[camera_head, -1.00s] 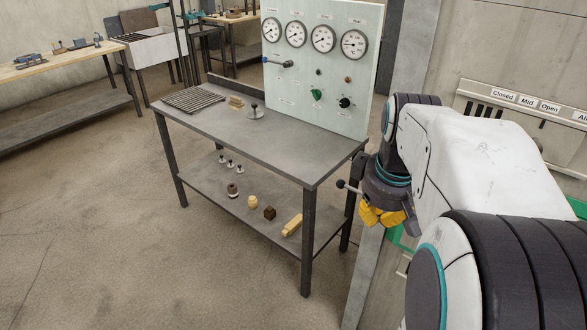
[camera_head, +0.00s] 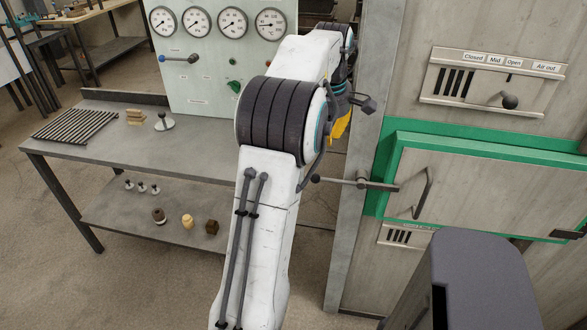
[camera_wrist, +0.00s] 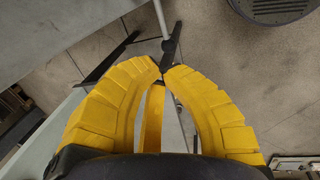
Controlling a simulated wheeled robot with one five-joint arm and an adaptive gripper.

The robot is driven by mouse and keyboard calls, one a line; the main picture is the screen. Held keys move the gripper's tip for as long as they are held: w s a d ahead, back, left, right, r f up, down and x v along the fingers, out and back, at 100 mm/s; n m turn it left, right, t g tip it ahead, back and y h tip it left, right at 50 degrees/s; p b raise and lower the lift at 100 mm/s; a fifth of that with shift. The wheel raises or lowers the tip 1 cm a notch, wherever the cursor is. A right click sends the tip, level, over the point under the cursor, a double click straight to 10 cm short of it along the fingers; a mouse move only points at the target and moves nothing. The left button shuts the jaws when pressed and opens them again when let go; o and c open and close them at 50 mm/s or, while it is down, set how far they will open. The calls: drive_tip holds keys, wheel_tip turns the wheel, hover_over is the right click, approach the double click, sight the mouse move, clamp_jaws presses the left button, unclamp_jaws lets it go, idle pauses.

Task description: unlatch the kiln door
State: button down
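The kiln door (camera_head: 490,200) has a green frame and a bent pull handle (camera_head: 425,195) at the right of the head view. A latch lever (camera_head: 345,181) with a dark ball end sticks out to the left from the door's left edge, roughly level. My gripper (camera_head: 341,125) is above and behind the lever in that view, partly hidden by my arm. In the wrist view my yellow fingers (camera_wrist: 166,75) curve together with their tips almost meeting. I see nothing held between them.
A grey workbench (camera_head: 200,154) with a gauge panel (camera_head: 210,85) stands at the left. Above the door is a damper plate with a knob (camera_head: 509,101). A vertical kiln post (camera_head: 350,230) stands left of the door. Open floor lies between bench and kiln.

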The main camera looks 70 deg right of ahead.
sight(354, 183)
drive_tip(key=d+f+p, duration=0.1)
drive_tip(key=f+p, duration=0.1)
drive_tip(key=f, duration=0.2)
drive_tip(key=d+f+p, duration=0.1)
drive_tip(key=f+p, duration=0.1)
drive_tip(key=f, duration=0.3)
drive_tip(key=d+f+p, duration=0.1)
drive_tip(key=f+p, duration=0.2)
drive_tip(key=f, duration=0.1)
drive_tip(key=shift+f, duration=0.4)
